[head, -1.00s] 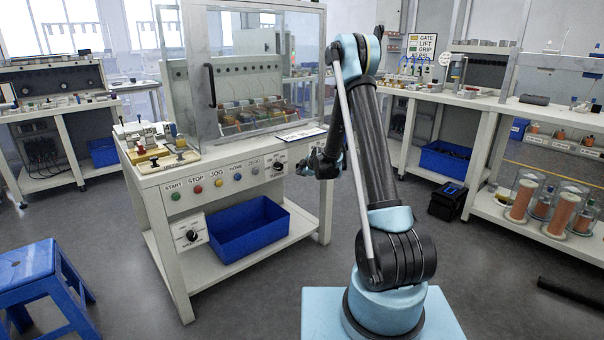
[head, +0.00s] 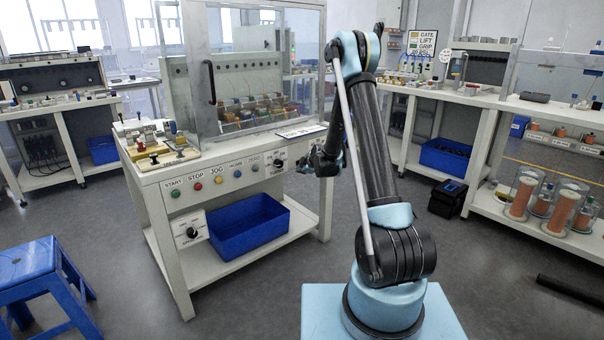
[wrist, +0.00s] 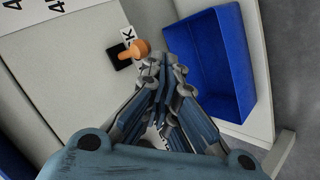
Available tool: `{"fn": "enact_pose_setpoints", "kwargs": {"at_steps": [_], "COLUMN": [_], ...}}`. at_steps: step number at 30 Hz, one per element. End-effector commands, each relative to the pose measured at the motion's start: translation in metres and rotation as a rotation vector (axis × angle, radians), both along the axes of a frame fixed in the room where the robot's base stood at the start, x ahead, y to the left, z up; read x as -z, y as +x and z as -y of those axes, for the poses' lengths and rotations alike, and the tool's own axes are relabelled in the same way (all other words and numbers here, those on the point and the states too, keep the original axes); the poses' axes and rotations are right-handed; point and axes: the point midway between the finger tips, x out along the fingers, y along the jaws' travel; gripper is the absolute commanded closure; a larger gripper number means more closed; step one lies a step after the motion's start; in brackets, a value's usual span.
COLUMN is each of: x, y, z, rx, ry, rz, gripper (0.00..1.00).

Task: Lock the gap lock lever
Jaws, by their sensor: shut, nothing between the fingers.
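An orange lever (wrist: 135,50) on a black square base (wrist: 119,56) stands on a pale panel in the wrist view. A partly hidden white label ending in "K" (wrist: 129,35) is beside it. My gripper (wrist: 164,66) is shut and empty, its fingertips just right of and below the lever's rounded end in the picture. Whether they touch the lever I cannot tell. In the head view my gripper (head: 322,162) is small and dark beside the bench's right end, and I cannot make out the lever there.
A blue bin (wrist: 205,65) lies close right of my fingers in the wrist view. The white bench (head: 160,180) with buttons and a glazed enclosure stands left of my arm. A blue stool (head: 28,270) is at lower left.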

Motion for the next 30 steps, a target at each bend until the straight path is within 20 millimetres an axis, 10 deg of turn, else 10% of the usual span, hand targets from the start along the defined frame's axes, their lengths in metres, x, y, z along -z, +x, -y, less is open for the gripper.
{"fn": "enact_pose_setpoints", "kwargs": {"at_steps": [30], "x": [-0.015], "y": [0.0], "z": [0.001], "rx": [0.002], "ry": [0.0], "rz": [0.0], "gripper": [1.0]}}
